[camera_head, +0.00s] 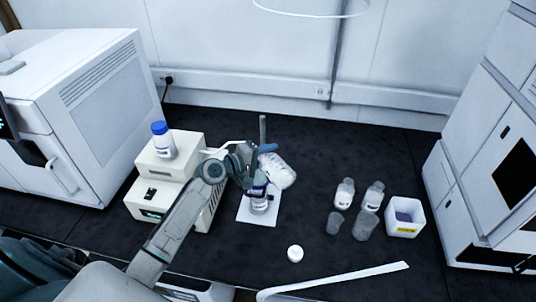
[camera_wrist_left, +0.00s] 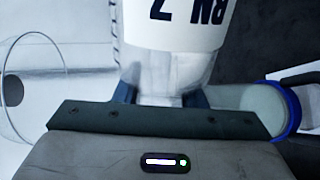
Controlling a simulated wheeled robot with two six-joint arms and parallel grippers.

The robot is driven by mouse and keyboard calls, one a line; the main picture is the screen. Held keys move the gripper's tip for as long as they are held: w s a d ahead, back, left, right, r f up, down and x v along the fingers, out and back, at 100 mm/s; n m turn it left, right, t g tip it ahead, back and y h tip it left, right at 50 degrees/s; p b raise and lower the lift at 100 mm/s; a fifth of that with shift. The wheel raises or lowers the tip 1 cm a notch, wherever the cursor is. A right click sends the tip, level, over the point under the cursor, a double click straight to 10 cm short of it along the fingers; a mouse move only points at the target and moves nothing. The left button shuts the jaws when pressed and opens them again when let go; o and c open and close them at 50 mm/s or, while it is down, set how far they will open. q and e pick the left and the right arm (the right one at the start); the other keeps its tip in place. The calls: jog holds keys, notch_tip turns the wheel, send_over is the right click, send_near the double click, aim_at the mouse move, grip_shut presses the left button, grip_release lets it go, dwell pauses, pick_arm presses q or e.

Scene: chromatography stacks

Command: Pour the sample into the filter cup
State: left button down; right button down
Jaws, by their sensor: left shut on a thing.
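My left gripper (camera_head: 260,160) is shut on a clear sample bottle with a white label (camera_head: 279,170). The bottle is tilted well over, above and beside the filter cup (camera_head: 259,203). In the left wrist view the bottle (camera_wrist_left: 175,25) fills the top middle, between my fingers (camera_wrist_left: 160,97). Its label carries dark lettering. The filter cup stands on a white sheet (camera_head: 246,216), with a vertical rod (camera_head: 263,130) behind it. My gripper and the bottle partly hide the cup. I cannot tell whether liquid is flowing. My right gripper is not in view.
A blue-capped bottle (camera_head: 162,140) stands on a beige instrument (camera_head: 140,190) at left. Several clear vessels (camera_head: 344,193) and a white box (camera_head: 405,216) stand at right. A white cap (camera_head: 295,254) lies in front. Large white machines flank the dark bench (camera_head: 310,130).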

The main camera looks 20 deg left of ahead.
pick_arm(q)
jog(key=shift+a+n, duration=0.1)
jog(key=shift+n, duration=0.3)
jog(key=shift+w+a+n+p, duration=0.1)
jog(key=shift+n+p, duration=0.3)
jog(key=shift+n, duration=0.1)
jog(key=shift+a+n+g+h, duration=0.1)
jog(key=shift+n+g+h, duration=0.2)
jog(key=shift+n, duration=0.2)
jog(key=shift+w+p, duration=0.1)
jog(key=shift+p, duration=0.25)
